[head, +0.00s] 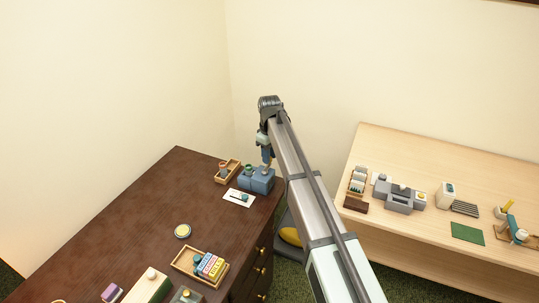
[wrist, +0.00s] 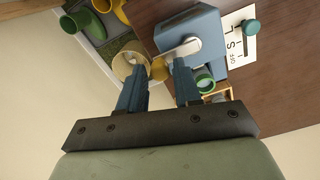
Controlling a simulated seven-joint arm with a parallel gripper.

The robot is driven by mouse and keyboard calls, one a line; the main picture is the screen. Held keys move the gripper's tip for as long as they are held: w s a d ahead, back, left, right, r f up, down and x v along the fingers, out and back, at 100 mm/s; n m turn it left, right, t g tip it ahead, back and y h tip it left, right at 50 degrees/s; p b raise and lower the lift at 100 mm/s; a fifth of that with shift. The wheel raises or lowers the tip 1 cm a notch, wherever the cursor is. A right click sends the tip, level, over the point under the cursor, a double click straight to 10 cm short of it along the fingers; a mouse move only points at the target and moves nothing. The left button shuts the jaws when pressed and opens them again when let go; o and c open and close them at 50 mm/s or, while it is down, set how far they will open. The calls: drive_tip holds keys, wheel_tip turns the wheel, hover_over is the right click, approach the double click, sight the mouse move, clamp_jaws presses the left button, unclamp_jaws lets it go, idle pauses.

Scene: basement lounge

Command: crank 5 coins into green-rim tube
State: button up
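The blue coin machine (head: 257,181) stands near the right edge of the dark desk. A green-rim tube (head: 248,168) is beside it at the back. In the wrist view the blue machine (wrist: 203,32) carries a pale metal crank arm (wrist: 183,48), and the green rim (wrist: 205,78) shows below it, partly behind my finger. My gripper (wrist: 160,62) is open, its two blue fingers apart over the end of the crank arm. Contact with the crank cannot be told. In the head view my arm partly covers my gripper (head: 266,152). Coins cannot be made out.
A white card (head: 239,198) with a teal-knobbed lever lies before the machine. A coloured-block rack (head: 205,265) and a yellow round dish (head: 183,231) stand nearer. A light table (head: 440,160) with gadgets is right.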

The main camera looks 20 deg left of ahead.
clamp_jaws()
